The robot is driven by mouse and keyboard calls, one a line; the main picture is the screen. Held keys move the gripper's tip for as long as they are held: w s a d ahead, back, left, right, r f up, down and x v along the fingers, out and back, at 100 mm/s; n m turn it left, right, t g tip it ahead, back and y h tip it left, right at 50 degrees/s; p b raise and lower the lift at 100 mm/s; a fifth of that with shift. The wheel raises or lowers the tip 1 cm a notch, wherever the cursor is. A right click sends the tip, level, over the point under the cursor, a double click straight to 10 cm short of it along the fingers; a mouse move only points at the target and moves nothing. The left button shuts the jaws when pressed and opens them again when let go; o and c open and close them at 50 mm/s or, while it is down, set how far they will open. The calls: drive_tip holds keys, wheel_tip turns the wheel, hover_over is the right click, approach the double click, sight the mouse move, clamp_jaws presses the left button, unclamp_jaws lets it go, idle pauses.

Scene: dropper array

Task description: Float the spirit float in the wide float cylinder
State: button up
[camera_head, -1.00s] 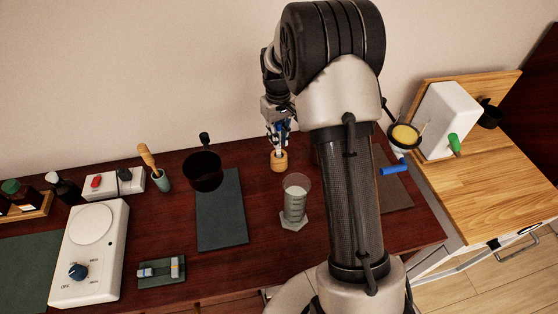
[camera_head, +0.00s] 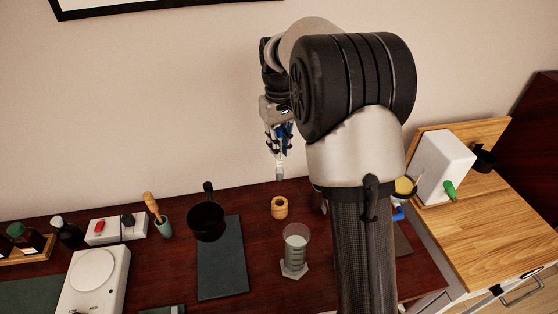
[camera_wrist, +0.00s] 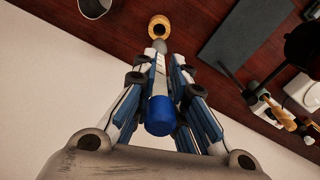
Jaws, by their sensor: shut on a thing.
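The spirit float (camera_head: 280,172) hangs upright below my gripper (camera_head: 279,152), its pale lower end clear of the table. In the wrist view my gripper (camera_wrist: 160,68) is shut on the float, whose blue top (camera_wrist: 160,116) shows between the fingers. The wide float cylinder (camera_head: 296,252) is a clear, graduated vessel with a hexagonal foot, standing on the table nearer the camera. Pale liquid seems to fill its lower part. Its rim also shows in the wrist view (camera_wrist: 94,8) at the top left.
A round wooden holder (camera_head: 280,208) with a hole stands on the table below the float. A black pan-like vessel (camera_head: 206,221) and a dark mat (camera_head: 222,270) lie to the left. A brush in a green cup (camera_head: 163,226) stands further left. The wall is close behind.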

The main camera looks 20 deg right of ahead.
sight(280, 130)
wheel_tip(280, 130, up, 3)
drive_tip(key=shift+f, duration=0.1)
drive_tip(key=shift+s+r+p, duration=0.1)
drive_tip(key=shift+r+p, duration=0.3)
drive_tip(key=shift+s+r+p, duration=0.2)
drive_tip(key=shift+s+p, duration=0.05)
drive_tip(key=shift+p, duration=0.05)
drive_tip(key=s+a+p, duration=0.2)
drive_tip(key=s+p, duration=0.3)
drive_tip(key=s, duration=0.4)
drive_tip(key=s+a+p, duration=0.1)
drive_tip(key=s+p, duration=0.5)
drive_tip(key=s, duration=0.3)
drive_tip(key=shift+a+r, duration=0.25)
drive_tip(key=shift+a, duration=0.1)
